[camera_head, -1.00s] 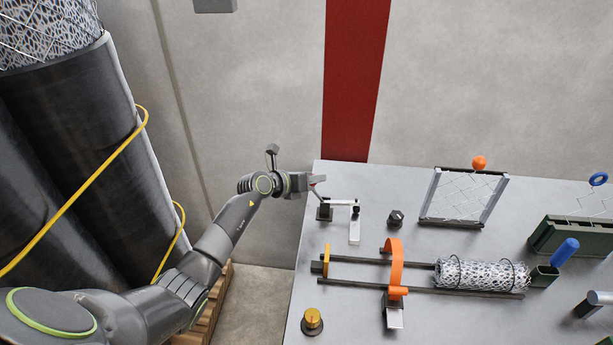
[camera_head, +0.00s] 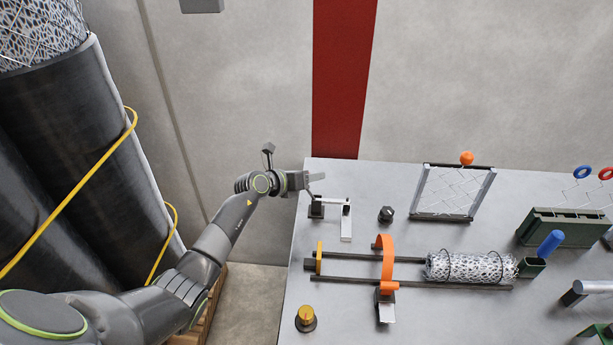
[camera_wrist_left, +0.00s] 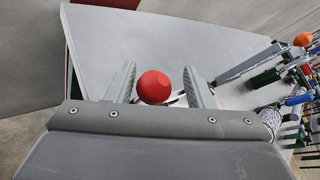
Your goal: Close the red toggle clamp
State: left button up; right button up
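The toggle clamp (camera_head: 346,226) stands near the table's far left corner, a small metal clamp with a dark base and a pale arm. Its red ball knob (camera_wrist_left: 154,87) shows in the left wrist view, between my left gripper's two fingers, with gaps on both sides. In the head view the knob is hidden by the gripper. My left gripper (camera_wrist_left: 162,88) is open around the knob; in the head view it (camera_head: 315,181) is over the clamp's base. My right gripper is not in view.
The grey table (camera_head: 400,185) carries a black knob (camera_head: 386,214), an orange hoop (camera_head: 388,262) over two rails, a mesh cylinder (camera_head: 470,267), an upright mesh frame (camera_head: 425,190) and a yellow knob (camera_head: 306,318). Black rolls (camera_head: 90,150) stand left of my arm.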

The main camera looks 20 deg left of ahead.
pick_arm(q)
jog(key=shift+s+a+r, duration=0.1)
jog(key=shift+s+a, duration=0.15)
jog(key=shift+a, duration=0.05)
jog(key=b+v, duration=0.2)
jog(key=v, duration=1.4)
jog(key=shift+s+r, duration=0.25)
jog(key=shift+s, duration=0.05)
